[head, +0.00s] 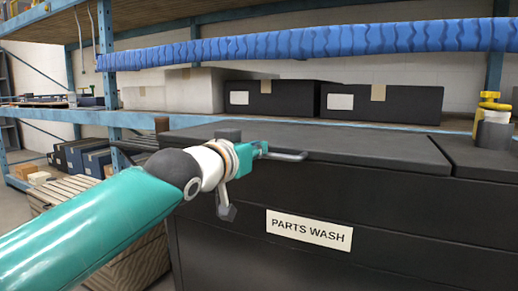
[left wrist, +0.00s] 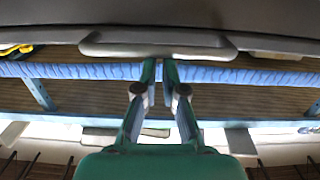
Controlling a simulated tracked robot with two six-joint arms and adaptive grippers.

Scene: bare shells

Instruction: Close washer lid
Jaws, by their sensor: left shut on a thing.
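The black parts washer (head: 380,215) fills the right half of the head view, with a "PARTS WASH" label (head: 308,229) on its front. Its dark flat lid (head: 350,143) lies about level over the body; I cannot tell whether a small gap is left under its front edge. A grey bar handle (head: 292,156) sticks out from the lid's front edge. My left gripper (head: 262,150) is shut on this handle, at its left part in the head view. In the left wrist view the handle (left wrist: 110,46) runs across the top, with the fingertips (left wrist: 160,64) at its middle. My right gripper is not in view.
A blue-framed rack (head: 107,60) stands behind, with black boxes (head: 285,98) and a pale box (head: 195,90) on its shelf. A yellow-topped item (head: 492,104) stands at the far right. A slatted wooden crate (head: 130,250) is left of the washer.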

